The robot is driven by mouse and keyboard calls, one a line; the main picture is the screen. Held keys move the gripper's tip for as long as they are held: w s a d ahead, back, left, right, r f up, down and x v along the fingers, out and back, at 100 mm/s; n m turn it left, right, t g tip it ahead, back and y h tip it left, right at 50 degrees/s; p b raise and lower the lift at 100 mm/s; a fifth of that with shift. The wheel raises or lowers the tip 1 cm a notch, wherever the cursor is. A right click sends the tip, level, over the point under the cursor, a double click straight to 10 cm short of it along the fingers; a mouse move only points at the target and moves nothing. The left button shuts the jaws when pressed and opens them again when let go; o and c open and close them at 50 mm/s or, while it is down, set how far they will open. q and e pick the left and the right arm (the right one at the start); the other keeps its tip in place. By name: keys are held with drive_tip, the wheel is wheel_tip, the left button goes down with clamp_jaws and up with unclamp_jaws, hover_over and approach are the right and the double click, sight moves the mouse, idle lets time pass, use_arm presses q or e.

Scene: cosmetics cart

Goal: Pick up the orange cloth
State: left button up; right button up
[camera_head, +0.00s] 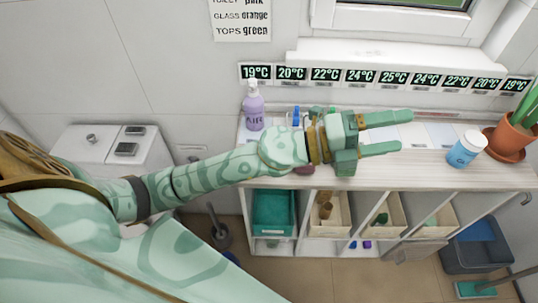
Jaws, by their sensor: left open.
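I cannot make out an orange cloth in the head view; the arm and gripper cover part of the shelf top. My left gripper (405,131) reaches in from the left over the white shelf unit (480,180). Its two fingers are apart and point right, with nothing visible between them. A small dark reddish thing (305,169) shows partly below the wrist; I cannot tell what it is. My right gripper is not in view.
A purple bottle (253,108) stands left on the shelf. A blue, white-capped jar (466,149) and a potted plant (512,137) stand right of the fingers. A dark bin (478,255) stands at lower right.

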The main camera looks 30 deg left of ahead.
use_arm(q)
drive_tip(key=s+a+f+m+g+y, duration=0.1)
drive_tip(key=a+f+m+g+y, duration=0.4)
drive_tip(key=f+m+g+y, duration=0.45)
drive_tip(key=w+a+n+g+y, duration=0.25)
drive_tip(key=a+y, duration=0.55)
drive_tip(key=a, duration=1.3)
drive_tip(key=shift+t, duration=0.3)
drive_tip(key=f, duration=0.3)
drive_tip(key=f+b, duration=0.1)
drive_tip(key=f, duration=0.2)
drive_tip(key=f+b, duration=0.1)
drive_tip(key=f, duration=0.3)
drive_tip(key=shift+w+d+f, duration=0.1)
drive_tip(key=shift+w, duration=0.15)
drive_tip(key=f, duration=0.2)
drive_tip(key=f+b, duration=0.1)
drive_tip(key=f, duration=0.3)
drive_tip(key=shift+w, duration=0.3)
drive_tip(key=shift+r, duration=0.15)
drive_tip(key=c, duration=1.2)
drive_tip(key=shift+o, duration=0.2)
